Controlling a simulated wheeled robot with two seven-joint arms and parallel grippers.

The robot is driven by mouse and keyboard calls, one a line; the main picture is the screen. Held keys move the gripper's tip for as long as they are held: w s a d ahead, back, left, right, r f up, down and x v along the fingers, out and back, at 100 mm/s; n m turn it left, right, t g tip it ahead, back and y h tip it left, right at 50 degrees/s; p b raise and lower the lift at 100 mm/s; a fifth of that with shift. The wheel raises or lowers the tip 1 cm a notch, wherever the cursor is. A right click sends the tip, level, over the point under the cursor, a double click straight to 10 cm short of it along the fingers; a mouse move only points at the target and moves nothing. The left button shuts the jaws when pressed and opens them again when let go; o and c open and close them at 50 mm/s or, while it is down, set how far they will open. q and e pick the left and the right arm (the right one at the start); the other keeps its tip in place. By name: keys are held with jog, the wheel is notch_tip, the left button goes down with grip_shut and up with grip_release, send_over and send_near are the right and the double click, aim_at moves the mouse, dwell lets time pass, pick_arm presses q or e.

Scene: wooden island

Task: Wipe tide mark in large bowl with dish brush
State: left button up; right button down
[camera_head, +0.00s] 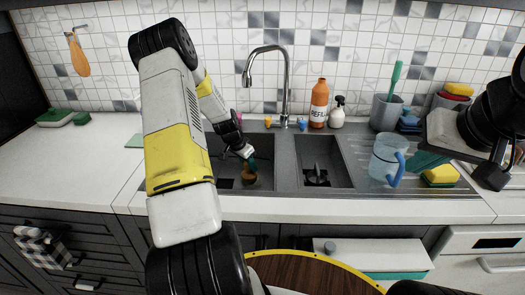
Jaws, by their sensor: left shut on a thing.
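The large bowl (226,183) appears to be the left, wider basin of the dark grey double sink, partly hidden behind my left arm. My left gripper (246,153) reaches down into it, shut on the teal handle of what looks like the dish brush (251,166). The brush points down, and its brownish lower end is low in the basin; I cannot tell whether it touches the bottom. I cannot make out a tide mark. My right gripper (493,172) is at the far right above the drainboard, dark, with its opening unclear.
A chrome faucet (286,85) rises behind the sink. The smaller basin (325,178) is to the right. A clear blue-handled jug (386,160), a yellow sponge (440,176), an orange bottle (319,103) and a grey cup (385,113) stand nearby. The left worktop (70,160) is mostly free.

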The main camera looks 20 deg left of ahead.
pick_arm(q)
jog(key=shift+s+d, duration=0.2)
jog(key=shift+s, duration=0.6)
jog(key=shift+s+d, duration=0.2)
jog(key=shift+s, duration=0.55)
jog(key=shift+s+d, duration=0.2)
jog(key=shift+s, duration=0.6)
jog(key=shift+w+a, duration=0.1)
jog(key=shift+w, duration=0.3)
jog(key=shift+w, duration=0.1)
jog(key=shift+w+a, duration=0.45)
jog(key=shift+w, duration=1.25)
jog(key=shift+w+a, duration=0.45)
jog(key=shift+w, duration=1.2)
jog(key=shift+w+a, duration=0.45)
jog(key=shift+w, duration=1.25)
jog(key=shift+w+d, duration=0.25)
jog(key=shift+d, duration=0.8)
jog(key=shift+s, duration=0.1)
